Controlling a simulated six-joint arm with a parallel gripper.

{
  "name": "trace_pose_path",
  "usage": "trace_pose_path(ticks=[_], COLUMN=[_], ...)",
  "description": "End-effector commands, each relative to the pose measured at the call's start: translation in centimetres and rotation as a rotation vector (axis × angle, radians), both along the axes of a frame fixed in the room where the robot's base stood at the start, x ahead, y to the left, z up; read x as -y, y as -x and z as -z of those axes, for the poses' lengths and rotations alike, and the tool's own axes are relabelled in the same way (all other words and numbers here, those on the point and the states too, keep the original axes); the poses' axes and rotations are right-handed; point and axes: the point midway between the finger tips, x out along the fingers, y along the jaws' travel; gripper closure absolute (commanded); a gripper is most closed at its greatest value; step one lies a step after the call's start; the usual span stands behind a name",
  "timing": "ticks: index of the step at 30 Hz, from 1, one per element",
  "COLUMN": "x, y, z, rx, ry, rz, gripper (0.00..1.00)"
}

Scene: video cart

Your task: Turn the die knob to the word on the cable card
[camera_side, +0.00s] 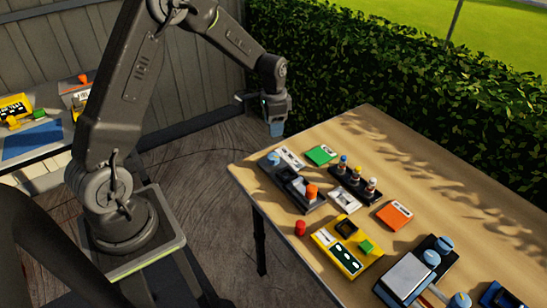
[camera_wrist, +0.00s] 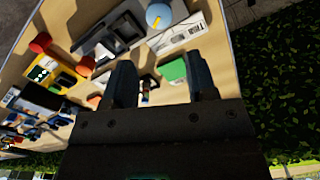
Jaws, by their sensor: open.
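A round blue knob with a yellow pointer mark (camera_wrist: 158,16) sits at one end of a dark grey device (camera_side: 300,188); it also shows in the side view (camera_side: 272,158). I take it for the die knob. Beside it in the wrist view is a small window with partly readable lettering (camera_wrist: 121,32). A white labelled plate (camera_wrist: 183,36) lies next to the knob; its print is too small to read. I cannot tell which card is the cable card. My gripper (camera_wrist: 160,62) is open and empty, above the table's far left edge (camera_side: 277,132), apart from the knob.
A green card (camera_side: 320,154), a rack of small knobs (camera_side: 352,172), an orange card (camera_side: 394,214), a yellow device (camera_side: 348,245) and a red cylinder (camera_side: 300,228) stand close by. A grey device with blue knobs (camera_side: 408,275) is nearer.

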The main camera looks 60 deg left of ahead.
Motion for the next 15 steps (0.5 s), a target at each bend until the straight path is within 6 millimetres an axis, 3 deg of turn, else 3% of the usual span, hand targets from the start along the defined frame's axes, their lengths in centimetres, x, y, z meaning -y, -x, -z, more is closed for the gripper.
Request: trace_pose_path(ticks=[15], x=[0.1], y=[0.1], z=[9.8], rx=[-0.004], ry=[0.003], rz=[-0.001], gripper=[0.48])
